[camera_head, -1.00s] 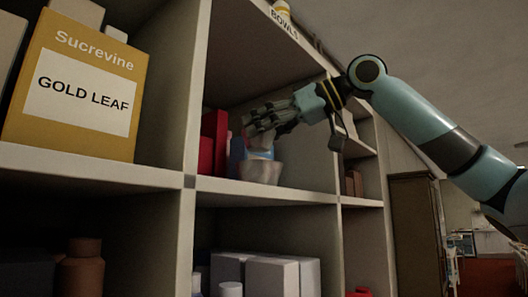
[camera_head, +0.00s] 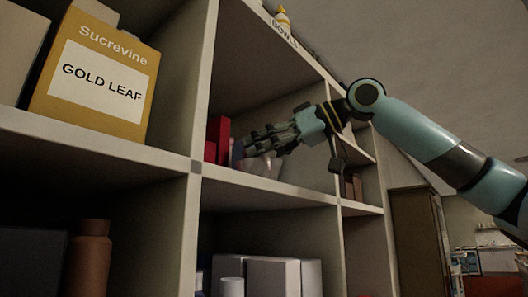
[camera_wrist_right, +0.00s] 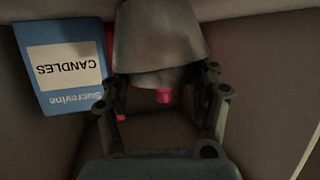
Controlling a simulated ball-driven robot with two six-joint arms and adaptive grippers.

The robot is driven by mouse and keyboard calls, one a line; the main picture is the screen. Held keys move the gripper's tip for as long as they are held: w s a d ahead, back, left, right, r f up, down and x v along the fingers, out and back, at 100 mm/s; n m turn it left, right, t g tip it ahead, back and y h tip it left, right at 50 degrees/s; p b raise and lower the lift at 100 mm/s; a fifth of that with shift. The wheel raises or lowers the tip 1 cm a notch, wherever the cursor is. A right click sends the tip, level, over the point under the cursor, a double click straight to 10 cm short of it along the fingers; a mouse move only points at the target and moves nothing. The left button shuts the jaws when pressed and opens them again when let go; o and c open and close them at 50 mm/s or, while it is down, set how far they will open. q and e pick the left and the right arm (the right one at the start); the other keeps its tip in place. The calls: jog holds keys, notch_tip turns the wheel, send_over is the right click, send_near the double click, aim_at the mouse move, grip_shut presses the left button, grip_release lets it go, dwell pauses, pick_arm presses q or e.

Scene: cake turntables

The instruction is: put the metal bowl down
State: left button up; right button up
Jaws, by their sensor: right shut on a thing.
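The metal bowl (camera_head: 264,167) is a pale grey bowl in the middle compartment of the shelf unit, low, close to the shelf board. I cannot tell whether its bottom touches the board. My right gripper (camera_head: 262,143) reaches in from the right and is shut on the bowl's upper part, hiding some of it. In the right wrist view the grey bowl (camera_wrist_right: 160,40) shows at the top, between and beyond the fingers (camera_wrist_right: 163,102). My left gripper is not in view.
The shelf unit (camera_head: 270,190) has upright dividers on both sides of this compartment. Red boxes (camera_head: 217,138) stand left of the bowl. A blue candles box (camera_wrist_right: 62,65) shows in the wrist view. A gold leaf box (camera_head: 95,80) fills the left compartment. White boxes (camera_head: 272,275) stand below.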

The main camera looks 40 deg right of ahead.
jog(key=o, duration=0.7)
jog(key=shift+f, duration=0.35)
jog(key=o, duration=0.4)
jog(key=shift+d+f, duration=0.1)
jog(key=shift+o, duration=0.2)
jog(key=shift+w, duration=0.1)
